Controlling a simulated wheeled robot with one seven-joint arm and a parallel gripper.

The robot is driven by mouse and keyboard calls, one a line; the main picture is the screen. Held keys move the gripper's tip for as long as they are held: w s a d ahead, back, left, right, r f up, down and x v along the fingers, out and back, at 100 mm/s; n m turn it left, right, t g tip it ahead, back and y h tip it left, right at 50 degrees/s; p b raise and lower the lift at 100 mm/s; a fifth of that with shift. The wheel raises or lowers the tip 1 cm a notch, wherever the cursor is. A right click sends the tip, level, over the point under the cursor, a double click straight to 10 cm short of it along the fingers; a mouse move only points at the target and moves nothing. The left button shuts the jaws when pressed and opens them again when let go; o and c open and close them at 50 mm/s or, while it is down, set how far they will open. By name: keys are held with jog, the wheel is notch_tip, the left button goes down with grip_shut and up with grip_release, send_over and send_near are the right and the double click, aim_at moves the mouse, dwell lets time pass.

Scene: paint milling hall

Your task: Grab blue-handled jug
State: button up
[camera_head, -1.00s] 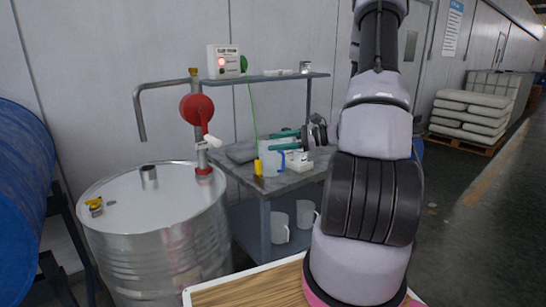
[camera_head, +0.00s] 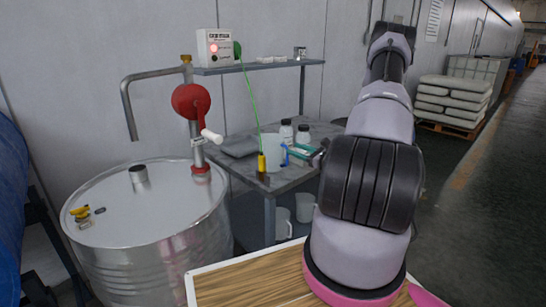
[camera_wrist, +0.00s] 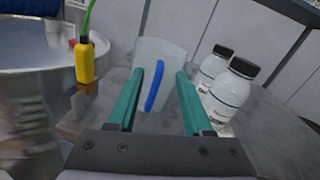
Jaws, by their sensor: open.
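The blue-handled jug (camera_head: 271,149) is a pale translucent jug standing upright on the grey bench top. Its blue handle (camera_head: 285,154) faces right, toward my gripper. In the wrist view the jug (camera_wrist: 150,55) is straight ahead, and its blue handle (camera_wrist: 155,86) appears between my two green fingers. My gripper (camera_head: 296,151) is open with nothing held, at the handle side of the jug. It also shows open in the wrist view (camera_wrist: 157,82). Whether the fingers touch the handle cannot be told.
Two white bottles with dark caps (camera_wrist: 232,90) stand close to the right finger. A metal drum (camera_head: 150,215) stands left of the bench. More jugs (camera_head: 282,222) sit on the lower shelf.

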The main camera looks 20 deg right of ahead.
aim_at(275, 154)
jog(key=x, duration=0.5)
jog(key=shift+f, duration=0.25)
grip_shut()
dwell(1.1)
